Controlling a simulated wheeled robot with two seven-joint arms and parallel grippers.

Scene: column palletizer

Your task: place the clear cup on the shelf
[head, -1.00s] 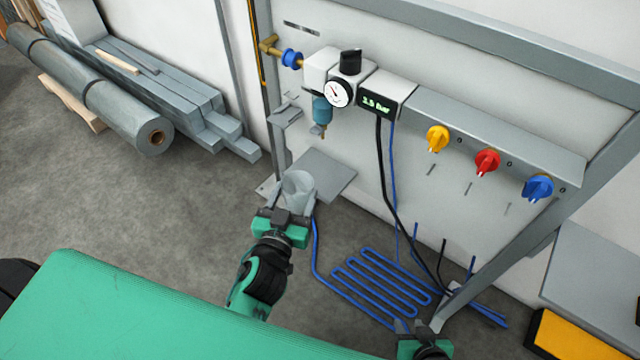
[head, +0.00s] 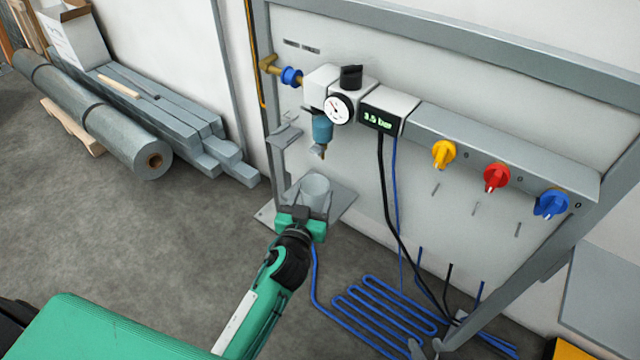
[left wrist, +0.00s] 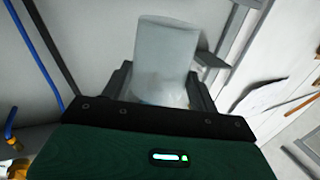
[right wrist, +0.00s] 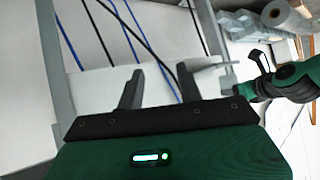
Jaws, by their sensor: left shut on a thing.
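The clear cup (head: 315,187) is upright in my left gripper (head: 302,212), which is shut on it. In the left wrist view the cup (left wrist: 166,52) stands between the two dark fingers. In the head view the cup overlaps a flat grey plate (head: 343,200), the shelf, low on the panel. I cannot tell whether the cup touches it. My right gripper (head: 426,348) shows only at the bottom edge of the head view. In the right wrist view its fingers (right wrist: 157,88) are apart with nothing between them.
Above the cup hang a blue filter bowl (head: 322,127) and a small grey bracket (head: 285,134). A gauge (head: 340,108) and coloured knobs (head: 497,177) line the panel. Black and blue hoses hang to the right. Blue coiled tubing (head: 385,305) lies below.

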